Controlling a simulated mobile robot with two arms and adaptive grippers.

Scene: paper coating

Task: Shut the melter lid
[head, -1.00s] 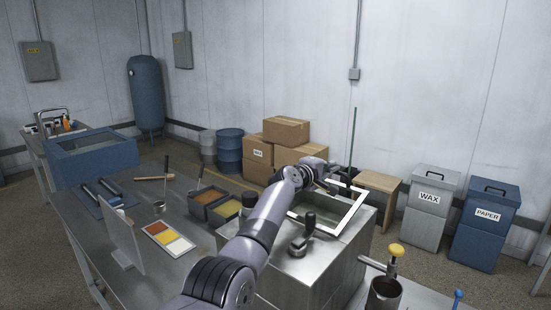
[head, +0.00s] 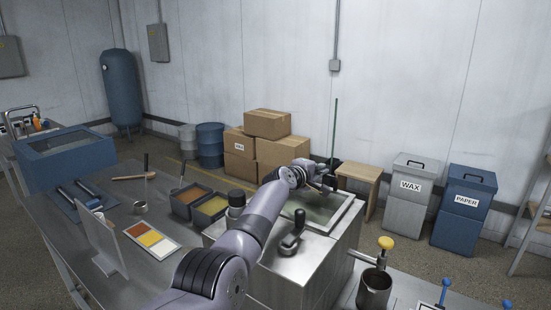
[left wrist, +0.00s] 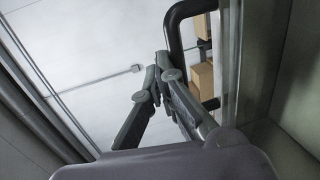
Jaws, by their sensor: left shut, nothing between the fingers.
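The melter (head: 288,268) is a steel box in the middle of the head view. Its lid (head: 343,215), a pale frame around a greenish pane, lies low over the top, flat or nearly flat. I cannot tell whether it is fully seated. My left gripper (head: 330,184) is over the lid's far side, and my arm hides part of the lid. In the left wrist view the left gripper (left wrist: 157,82) is shut and empty. A black bar handle (left wrist: 176,35) is just right of the fingertips, not between them. My right gripper is out of view.
A black knob (head: 292,238) stands on the melter top in front of the lid. Two trays (head: 198,203) of coloured material sit left of it. A pot (head: 374,290) with a yellow-knobbed tool is at right front. A thin green rod (head: 335,130) rises behind the lid.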

